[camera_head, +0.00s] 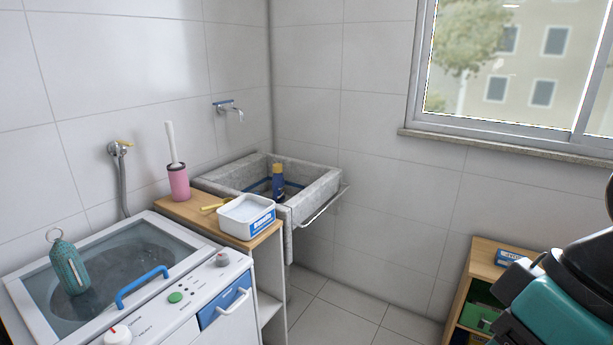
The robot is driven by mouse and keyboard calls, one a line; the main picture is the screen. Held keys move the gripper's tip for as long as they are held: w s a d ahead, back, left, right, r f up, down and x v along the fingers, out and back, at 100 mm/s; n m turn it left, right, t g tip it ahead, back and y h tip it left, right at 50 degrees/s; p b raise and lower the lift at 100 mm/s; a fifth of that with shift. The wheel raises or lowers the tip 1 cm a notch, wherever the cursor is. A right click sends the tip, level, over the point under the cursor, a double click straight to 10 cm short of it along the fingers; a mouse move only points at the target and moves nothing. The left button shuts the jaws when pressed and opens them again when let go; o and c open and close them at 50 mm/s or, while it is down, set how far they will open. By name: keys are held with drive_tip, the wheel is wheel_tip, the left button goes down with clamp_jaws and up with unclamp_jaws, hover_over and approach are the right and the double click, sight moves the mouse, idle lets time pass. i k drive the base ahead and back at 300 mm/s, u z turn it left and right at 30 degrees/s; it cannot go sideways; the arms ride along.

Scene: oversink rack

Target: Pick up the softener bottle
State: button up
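Part of my arm, teal and black, shows at the lower right edge, far from the bottle. My gripper's fingertips do not show.
A wooden-topped shelf (188,208) holds a white tub (247,214), a yellow brush and a pink brush holder (178,184). A washing machine (205,262) bears a teal ringed object (68,265). A metal rail (325,207) edges the sink. Floor (345,317) is clear.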

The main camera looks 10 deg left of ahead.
sight(278, 182)
drive_tip(key=u, duration=0.35)
drive_tip(key=i, duration=0.95)
drive_tip(key=z, duration=0.2)
drive_tip(key=k, duration=0.6)
drive_tip(key=z, duration=0.65)
drive_tip(key=i, duration=1.25)
drive_tip(key=u, duration=1.25)
drive_tip(key=i, duration=0.6)
drive_tip(key=u, duration=0.75)
